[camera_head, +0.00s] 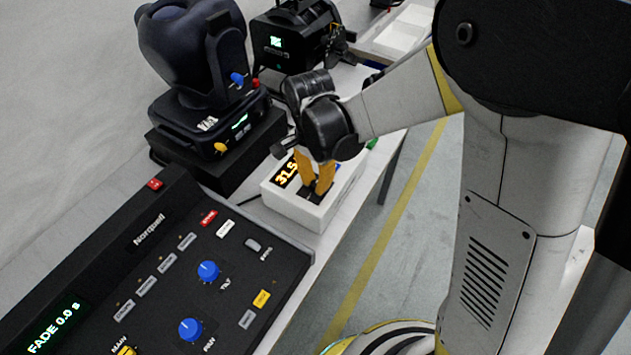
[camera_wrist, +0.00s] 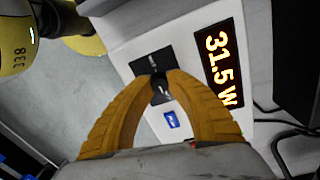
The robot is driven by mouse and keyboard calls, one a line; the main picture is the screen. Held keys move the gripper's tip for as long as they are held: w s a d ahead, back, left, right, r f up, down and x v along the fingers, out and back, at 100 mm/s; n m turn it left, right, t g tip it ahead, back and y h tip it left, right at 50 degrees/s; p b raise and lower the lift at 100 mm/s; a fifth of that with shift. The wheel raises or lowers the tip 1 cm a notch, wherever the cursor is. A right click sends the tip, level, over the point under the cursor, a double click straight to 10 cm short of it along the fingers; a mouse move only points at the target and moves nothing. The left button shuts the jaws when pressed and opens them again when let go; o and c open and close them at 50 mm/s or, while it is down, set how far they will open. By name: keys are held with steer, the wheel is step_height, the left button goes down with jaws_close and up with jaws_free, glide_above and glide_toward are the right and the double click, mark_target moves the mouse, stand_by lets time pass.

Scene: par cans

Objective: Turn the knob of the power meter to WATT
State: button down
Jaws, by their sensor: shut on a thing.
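The power meter (camera_head: 293,207) is a white box on the table, with an orange display (camera_wrist: 218,68) that reads "31.5 W" in the wrist view. My gripper (camera_head: 316,192) has yellow-orange fingers and reaches down onto the top of the meter. In the wrist view the fingertips (camera_wrist: 158,88) close on a small dark knob (camera_wrist: 160,90) at the black plate (camera_wrist: 153,64) beside the display. The knob is mostly hidden between the fingertips, and I cannot read its pointer. A blue label (camera_wrist: 171,119) lies next to the plate on the white face.
A black Norqwell console (camera_head: 170,265) with blue knobs stands in front left of the meter. A dark moving-head light (camera_head: 200,75) stands behind left, and another black device (camera_head: 292,38) stands further back. The floor right of the table is clear.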

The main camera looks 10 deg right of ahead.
mark_target(313, 181)
steer(key=c, duration=1.2)
jaws_free()
steer(key=shift+c, duration=0.2)
steer(key=shift+r, duration=0.1)
step_height(313, 181, up, 12)
steer(key=shift+w+a, duration=0.2)
steer(key=shift+w, duration=0.1)
